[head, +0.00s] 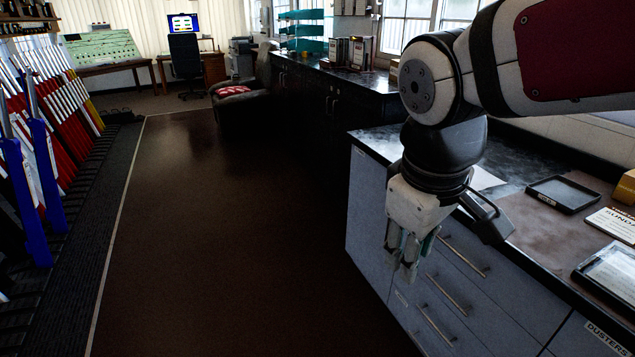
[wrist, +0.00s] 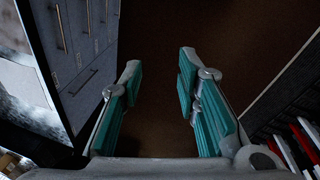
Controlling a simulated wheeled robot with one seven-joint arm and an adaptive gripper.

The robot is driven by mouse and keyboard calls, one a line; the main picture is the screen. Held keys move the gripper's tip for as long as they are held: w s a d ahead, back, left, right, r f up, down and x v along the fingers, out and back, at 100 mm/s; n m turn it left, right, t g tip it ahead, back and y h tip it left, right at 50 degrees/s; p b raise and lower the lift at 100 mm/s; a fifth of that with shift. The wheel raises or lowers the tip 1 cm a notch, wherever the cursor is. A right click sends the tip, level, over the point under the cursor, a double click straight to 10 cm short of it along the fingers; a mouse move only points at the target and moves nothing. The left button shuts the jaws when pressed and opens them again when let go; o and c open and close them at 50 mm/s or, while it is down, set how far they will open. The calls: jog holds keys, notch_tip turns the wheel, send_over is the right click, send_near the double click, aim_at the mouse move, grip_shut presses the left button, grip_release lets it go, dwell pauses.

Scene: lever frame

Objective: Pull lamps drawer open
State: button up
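A grey cabinet has a stack of drawers with thin bar handles: a top drawer (head: 480,265), a middle drawer (head: 432,285) and a bottom drawer (head: 418,322). All look shut. Small labels are on the fronts, but I cannot read which says lamps. The cabinet front (wrist: 72,50) with its handles also shows at the left of the wrist view. My gripper (head: 402,256) hangs fingers down in front of the cabinet, overlapping its front in the head view. In the wrist view my gripper (wrist: 160,70) is open and empty, with teal finger pads apart and no handle between them.
The worktop (head: 570,240) above the drawers holds a black tray (head: 563,194), papers and a framed item. A front labelled DUSTERS (head: 607,337) is at the lower right. The brown floor (head: 230,240) is clear. A row of coloured levers (head: 45,150) lines the left side.

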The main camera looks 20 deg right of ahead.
jog(key=w+d+f+n+g+h+b, duration=0.45)
jog(key=w+d+f+n+b, duration=0.2)
jog(key=w+d+f, duration=0.4)
jog(key=n+g+h+b, duration=0.4)
jog(key=n+h+b, duration=0.85)
jog(key=n, duration=0.85)
send_near(460, 254)
jog(key=x, duration=0.3)
jog(key=b+x, duration=0.1)
jog(key=x, duration=0.6)
jog(key=shift+d+f, duration=0.1)
jog(key=shift+f, duration=0.2)
grip_shut()
